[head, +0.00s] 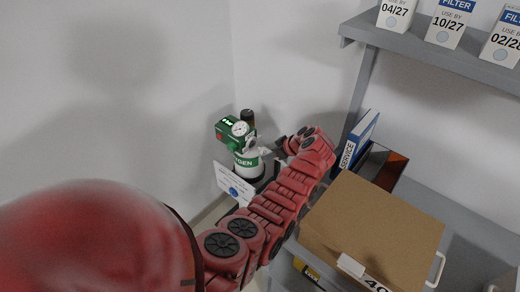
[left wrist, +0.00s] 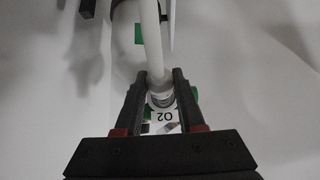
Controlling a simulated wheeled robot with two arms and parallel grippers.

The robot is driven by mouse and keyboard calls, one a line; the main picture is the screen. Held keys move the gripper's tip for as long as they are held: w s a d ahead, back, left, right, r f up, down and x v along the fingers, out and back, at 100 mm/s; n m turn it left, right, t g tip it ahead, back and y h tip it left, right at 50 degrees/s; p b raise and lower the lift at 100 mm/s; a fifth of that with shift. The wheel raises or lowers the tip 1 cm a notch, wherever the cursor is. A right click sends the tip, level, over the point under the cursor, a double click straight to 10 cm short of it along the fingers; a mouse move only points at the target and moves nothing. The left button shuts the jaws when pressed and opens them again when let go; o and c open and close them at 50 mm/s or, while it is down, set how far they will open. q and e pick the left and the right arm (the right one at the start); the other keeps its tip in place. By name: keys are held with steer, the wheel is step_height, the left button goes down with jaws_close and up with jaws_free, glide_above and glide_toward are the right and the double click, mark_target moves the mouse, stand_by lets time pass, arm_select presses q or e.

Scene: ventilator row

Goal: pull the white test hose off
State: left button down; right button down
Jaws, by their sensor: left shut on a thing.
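In the left wrist view the white test hose (left wrist: 152,45) runs down between the two dark fingers of my left gripper (left wrist: 160,80). The fingers are shut on the hose near its end. Just below is a grey fitting (left wrist: 161,99) with a white "O2" label (left wrist: 163,115); I cannot tell whether the hose end still touches the fitting. In the head view my left gripper (head: 277,148) is beside a white and green oxygen cylinder (head: 245,165) with a green regulator (head: 227,131) and a round gauge (head: 239,128). The hose is hardly visible there. My right gripper is not in view.
A cardboard box (head: 370,225) stands on the grey shelf right of my arm. Filter boxes (head: 448,22) stand on the upper shelf. A white sign (head: 233,184) hangs before the cylinder.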

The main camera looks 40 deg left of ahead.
arm_select(q)
steer(key=d+b, duration=0.2)
steer(key=d, duration=0.3)
steer(key=shift+s, duration=0.2)
stand_by(0.8)
